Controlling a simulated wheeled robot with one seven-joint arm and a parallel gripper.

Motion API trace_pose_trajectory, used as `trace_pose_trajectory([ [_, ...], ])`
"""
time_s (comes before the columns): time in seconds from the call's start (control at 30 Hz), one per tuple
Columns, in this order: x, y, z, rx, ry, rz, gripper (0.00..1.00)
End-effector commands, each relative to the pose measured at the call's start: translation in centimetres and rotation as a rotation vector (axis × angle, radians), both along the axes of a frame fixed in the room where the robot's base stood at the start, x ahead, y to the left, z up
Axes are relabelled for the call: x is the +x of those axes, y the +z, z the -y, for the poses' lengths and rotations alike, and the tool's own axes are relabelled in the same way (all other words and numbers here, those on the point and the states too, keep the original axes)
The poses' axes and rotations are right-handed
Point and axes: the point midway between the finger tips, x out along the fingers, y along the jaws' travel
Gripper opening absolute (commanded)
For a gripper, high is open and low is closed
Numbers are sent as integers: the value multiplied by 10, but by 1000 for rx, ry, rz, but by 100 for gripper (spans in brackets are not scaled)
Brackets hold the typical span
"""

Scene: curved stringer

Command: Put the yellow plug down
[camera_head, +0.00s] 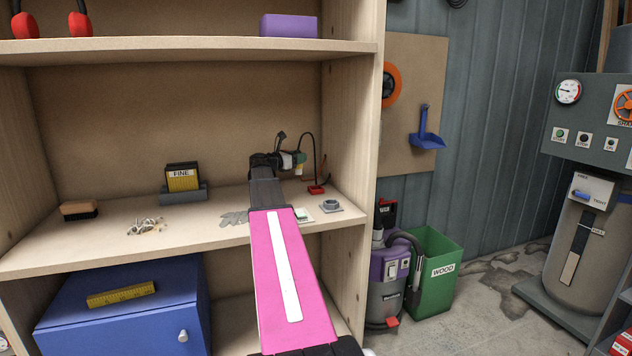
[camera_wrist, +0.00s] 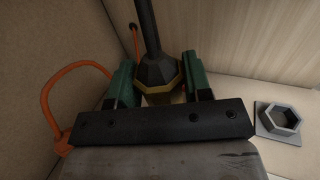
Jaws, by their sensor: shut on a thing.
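My gripper (camera_wrist: 160,88) is shut on the yellow plug (camera_wrist: 160,72), whose dark faceted body has a yellow edge and a black stem rising from it. The green fingers stand on either side of the plug. The plug's lower end is hidden behind the gripper bar. In the head view my gripper (camera_head: 293,161) is above the right part of the middle shelf (camera_head: 190,236), near the back; the plug is too small there to make out clearly. A grey hexagonal socket (camera_wrist: 277,120) lies to the right of the gripper, apart from it; it also shows in the head view (camera_head: 331,205).
An orange cable (camera_wrist: 52,95) loops at the left of the wrist view. A red block (camera_head: 316,189) with a dark cord stands behind the socket. A flat card (camera_head: 303,214), a grey glove (camera_head: 234,217), metal bits (camera_head: 147,226), a brush (camera_head: 79,210) and a FINE box (camera_head: 182,178) occupy the shelf.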

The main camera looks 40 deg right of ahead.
Motion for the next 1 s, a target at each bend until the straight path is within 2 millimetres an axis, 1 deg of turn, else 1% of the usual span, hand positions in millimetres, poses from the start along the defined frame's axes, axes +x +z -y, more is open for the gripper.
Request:
trace_pose_trajectory([
  [0.03,-4,-7,11,0,-2,-2,19],
  [0.2,-13,-27,43,0,-2,-2,19],
  [0.3,-17,-36,59,-1,-1,-2,19],
  [0.4,-20,-43,69,-1,1,-1,19],
  [0.5,-22,-47,74,-1,2,-1,19],
  [0.63,-22,-52,75,0,2,-1,19],
  [0.9,-22,-84,75,-1,2,-1,19],
  [1.0,-22,-88,75,-1,2,0,19],
])
